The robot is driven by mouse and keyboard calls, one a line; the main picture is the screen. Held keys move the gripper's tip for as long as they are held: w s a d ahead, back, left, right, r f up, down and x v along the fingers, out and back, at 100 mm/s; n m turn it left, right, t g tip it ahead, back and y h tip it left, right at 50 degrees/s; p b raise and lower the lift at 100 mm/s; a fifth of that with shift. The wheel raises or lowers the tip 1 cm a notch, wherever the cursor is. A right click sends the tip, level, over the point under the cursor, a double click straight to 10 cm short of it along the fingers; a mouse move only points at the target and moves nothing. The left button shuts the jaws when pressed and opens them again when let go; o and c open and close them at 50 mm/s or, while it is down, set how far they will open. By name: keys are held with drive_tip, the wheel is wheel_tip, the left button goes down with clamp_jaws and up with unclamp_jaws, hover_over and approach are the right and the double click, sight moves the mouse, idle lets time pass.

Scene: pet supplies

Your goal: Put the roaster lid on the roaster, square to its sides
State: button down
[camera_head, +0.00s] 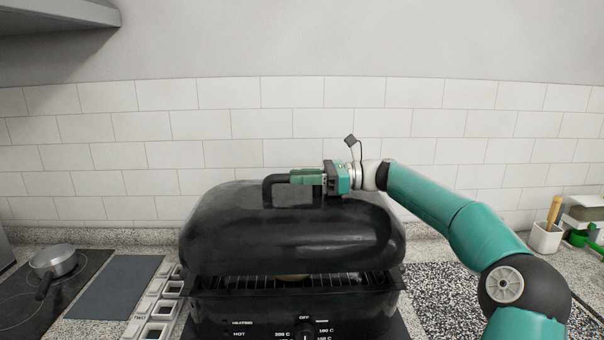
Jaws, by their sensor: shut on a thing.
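The roaster lid (285,233) is a large black domed cover with a handle (268,190) on top. My gripper (303,178) is shut on the handle, reaching in from the right. The lid is over the black roaster (240,308), with its front edge above the roaster's rim. Whether the lid touches the roaster at the back is hidden. The lid looks roughly lined up with the roaster's sides.
A saucepan (55,262) stands on a dark hob at the left, beside a grey mat (112,287). White frames (155,310) lie close to the roaster's left side. A speckled mat (450,300) lies to the right, and a utensil holder (545,238) stands farther right. A tiled wall is behind.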

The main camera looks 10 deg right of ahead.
sight(302, 194)
drive_tip(key=shift+w+f, duration=0.4)
drive_tip(key=shift+f, duration=0.15)
drive_tip(key=shift+s+f, duration=0.4)
drive_tip(key=shift+s, duration=0.1)
drive_tip(key=shift+w+f, duration=0.35)
drive_tip(key=shift+f, duration=0.45)
drive_tip(key=shift+s+f, duration=0.2)
drive_tip(key=shift+w+f, duration=0.2)
drive_tip(key=shift+f, duration=0.3)
drive_tip(key=shift+s+f, duration=0.1)
drive_tip(key=shift+s, duration=0.1)
drive_tip(key=shift+w+f, duration=0.15)
drive_tip(key=shift+f, duration=0.4)
